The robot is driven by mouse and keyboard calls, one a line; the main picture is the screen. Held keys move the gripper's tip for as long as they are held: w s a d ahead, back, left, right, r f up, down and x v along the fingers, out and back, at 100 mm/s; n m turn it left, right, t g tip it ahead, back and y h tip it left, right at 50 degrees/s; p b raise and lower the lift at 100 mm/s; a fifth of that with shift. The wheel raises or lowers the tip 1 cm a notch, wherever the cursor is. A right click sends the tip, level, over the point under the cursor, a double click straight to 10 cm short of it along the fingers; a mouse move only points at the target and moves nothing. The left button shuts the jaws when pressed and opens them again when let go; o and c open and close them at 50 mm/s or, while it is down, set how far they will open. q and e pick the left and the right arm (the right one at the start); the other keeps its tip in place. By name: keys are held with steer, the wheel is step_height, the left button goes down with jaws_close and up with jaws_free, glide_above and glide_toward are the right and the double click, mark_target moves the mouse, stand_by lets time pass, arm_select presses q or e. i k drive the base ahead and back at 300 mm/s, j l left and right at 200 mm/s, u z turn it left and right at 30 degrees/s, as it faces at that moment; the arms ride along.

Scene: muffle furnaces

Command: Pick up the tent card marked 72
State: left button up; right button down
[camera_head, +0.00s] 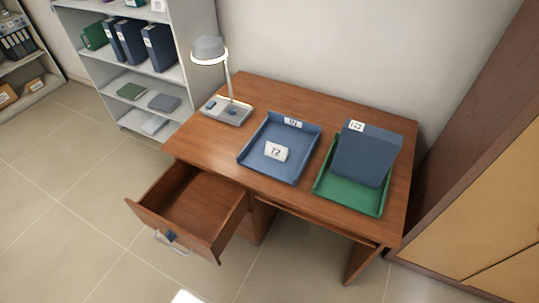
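A small white tent card (276,151) stands in the blue tray (253,153) on the wooden desk. Its dark marking looks like 72, though the first character is hard to read. It sits near the tray's middle, apart from the walls.
A green tray (348,193) to the right holds a blue binder (364,156). A lamp (209,50) stands at the desk's back left. An open, empty-looking drawer (197,203) juts from the desk's front left. Shelves (130,80) stand behind left; floor is clear in front.

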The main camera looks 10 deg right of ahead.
mark_target(277, 152)
steer(key=i+j+z, duration=0.1)
steer(key=z, duration=0.25)
steer(key=i+j+z, duration=0.35)
steer(key=k+l, duration=0.05)
steer(key=l, duration=0.05)
